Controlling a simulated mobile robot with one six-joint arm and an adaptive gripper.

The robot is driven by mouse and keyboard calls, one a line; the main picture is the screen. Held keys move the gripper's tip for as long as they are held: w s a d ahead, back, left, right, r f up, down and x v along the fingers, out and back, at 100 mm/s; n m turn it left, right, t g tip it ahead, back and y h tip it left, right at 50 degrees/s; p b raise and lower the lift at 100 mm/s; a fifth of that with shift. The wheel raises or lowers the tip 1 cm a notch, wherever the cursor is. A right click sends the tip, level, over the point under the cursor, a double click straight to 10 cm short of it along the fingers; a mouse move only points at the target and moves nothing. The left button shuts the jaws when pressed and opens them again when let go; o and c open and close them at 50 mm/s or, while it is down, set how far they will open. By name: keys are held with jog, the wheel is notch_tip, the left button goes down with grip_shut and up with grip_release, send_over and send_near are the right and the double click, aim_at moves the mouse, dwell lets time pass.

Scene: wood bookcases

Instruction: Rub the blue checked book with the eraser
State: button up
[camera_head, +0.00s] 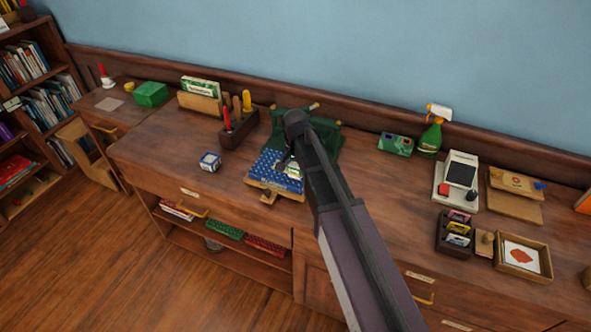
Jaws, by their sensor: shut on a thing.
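The blue checked book (262,165) lies on a wooden stand (284,191) near the middle of the long counter. My gripper (289,168) is over the right part of the book, partly hidden by my own arm. It is shut on a small whitish block with green and yellow on it, which looks like the eraser (294,172). The block is at or just above the book's cover; I cannot tell if they touch. My arm hides the book's right side.
A green spray bottle (432,134) and a card reader-like device (457,180) stand right. The counter front left is clear.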

jog(key=shift+r+p, duration=1.8)
jog(key=shift+r, duration=0.3)
jog(key=shift+r+p, duration=1.5)
jog(key=shift+w+f, duration=0.1)
jog(key=shift+f, duration=0.05)
